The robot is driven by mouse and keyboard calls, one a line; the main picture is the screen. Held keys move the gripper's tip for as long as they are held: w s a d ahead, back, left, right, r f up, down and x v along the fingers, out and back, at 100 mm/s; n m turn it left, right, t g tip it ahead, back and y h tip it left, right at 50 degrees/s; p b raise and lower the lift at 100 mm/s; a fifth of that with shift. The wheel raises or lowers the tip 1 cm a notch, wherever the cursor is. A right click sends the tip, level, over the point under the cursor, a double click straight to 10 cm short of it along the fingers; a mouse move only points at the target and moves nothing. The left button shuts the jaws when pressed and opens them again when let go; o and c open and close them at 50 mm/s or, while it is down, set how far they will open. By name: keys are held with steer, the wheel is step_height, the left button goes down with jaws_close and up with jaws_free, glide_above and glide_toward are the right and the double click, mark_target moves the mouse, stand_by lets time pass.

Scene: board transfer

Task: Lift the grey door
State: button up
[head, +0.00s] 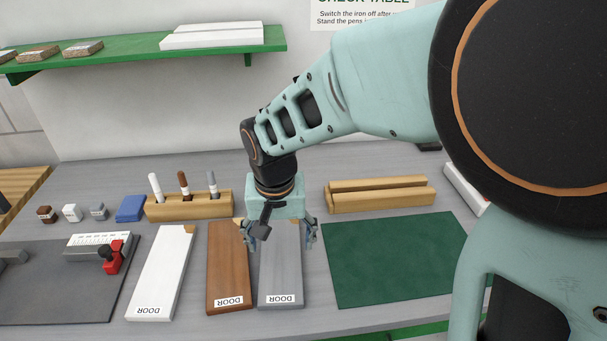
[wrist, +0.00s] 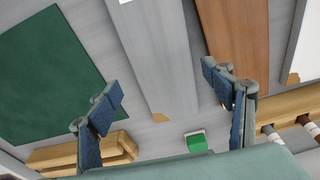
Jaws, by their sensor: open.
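The grey door (head: 281,272) is a flat grey board lying on the table, with a white DOOR label at its near end. It also shows in the wrist view (wrist: 155,45), running between my fingers. My gripper (head: 281,237) is open above the far part of the grey door, one finger to each side of it. In the wrist view my gripper (wrist: 163,90) holds nothing. The gripper hides the grey door's far end in the head view. The gap between fingers and board is hard to judge.
A brown door (head: 228,270) lies close to the left, and a white door (head: 160,275) beyond it. A green mat (head: 395,262) lies right. Behind stand a wooden pen holder (head: 190,207) and a wooden rack (head: 380,197). A small green block (wrist: 198,140) sits beyond the grey door.

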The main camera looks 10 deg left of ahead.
mark_target(280, 255)
steer(key=shift+w+a+f, duration=0.1)
steer(key=shift+w+f, duration=0.1)
steer(key=shift+f, duration=0.65)
steer(key=shift+w+a+f, duration=0.1)
steer(key=shift+w+f, duration=0.05)
steer(key=shift+f, duration=0.75)
steer(key=shift+w+a+f, duration=0.1)
steer(key=shift+w+f, duration=0.1)
steer(key=shift+f, duration=0.65)
steer(key=c, duration=1.2)
